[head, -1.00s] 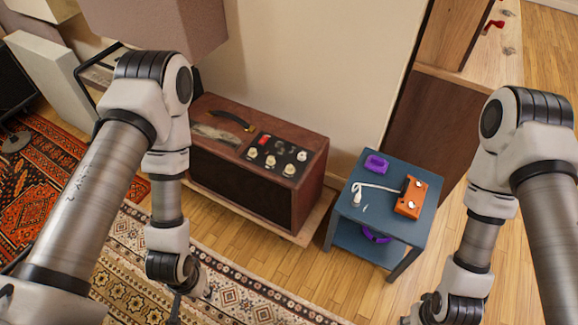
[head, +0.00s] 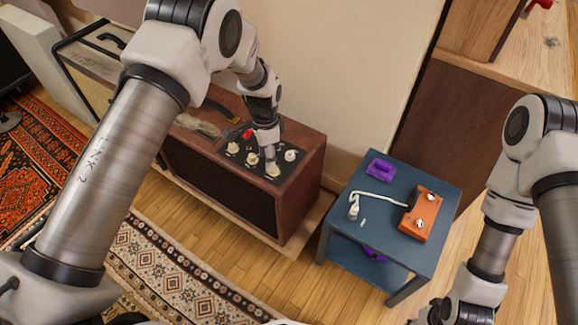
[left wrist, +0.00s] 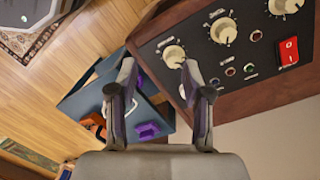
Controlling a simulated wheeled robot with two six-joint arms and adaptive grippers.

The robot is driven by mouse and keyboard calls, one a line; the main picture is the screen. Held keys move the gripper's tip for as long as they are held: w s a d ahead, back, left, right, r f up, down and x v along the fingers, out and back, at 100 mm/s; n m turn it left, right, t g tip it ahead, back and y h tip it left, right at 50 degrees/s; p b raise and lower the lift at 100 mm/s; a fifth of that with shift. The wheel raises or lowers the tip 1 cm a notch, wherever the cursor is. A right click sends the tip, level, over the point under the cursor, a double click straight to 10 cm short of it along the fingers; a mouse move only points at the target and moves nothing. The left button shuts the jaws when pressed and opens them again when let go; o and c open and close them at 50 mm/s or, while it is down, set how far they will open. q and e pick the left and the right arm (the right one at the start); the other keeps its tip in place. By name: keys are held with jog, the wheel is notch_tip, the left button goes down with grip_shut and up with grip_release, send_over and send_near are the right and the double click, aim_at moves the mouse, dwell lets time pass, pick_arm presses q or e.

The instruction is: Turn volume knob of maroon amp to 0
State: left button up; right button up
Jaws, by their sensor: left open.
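The maroon amp (head: 225,195) stands against the wall, with cream knobs on its black top panel. In the head view, my left gripper (head: 270,163) is over the panel, close to the front knob (head: 273,171). In the left wrist view, my left gripper (left wrist: 158,70) is open and empty. Panel labels are too small to read. I cannot tell whether a finger touches a knob. My right arm is at the right; its gripper is out of view.
A red switch (left wrist: 289,50) is on the amp panel. A blue side table (head: 395,240) right of the amp holds an orange pedal (head: 425,214) and a purple item (head: 381,169). Wooden floor lies between amp and table. A patterned rug (head: 170,255) lies in front.

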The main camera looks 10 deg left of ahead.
pick_arm(q)
jog(key=w, duration=0.1)
jog(key=w+d+b, duration=0.1)
jog(key=shift+w+f+t, duration=0.3)
jog(key=shift+t, duration=0.1)
jog(key=shift+r, duration=0.35)
jog(key=shift+s+a, duration=0.1)
jog(key=shift+s, duration=0.05)
notch_tip(320, 180, down, 6)
jog(key=shift+f+b, duration=0.1)
jog(key=shift+b, duration=0.45)
jog(key=shift+f, duration=0.5)
grip_shut()
pick_arm(e)
notch_tip(320, 180, down, 4)
jog(key=shift+s, duration=0.15)
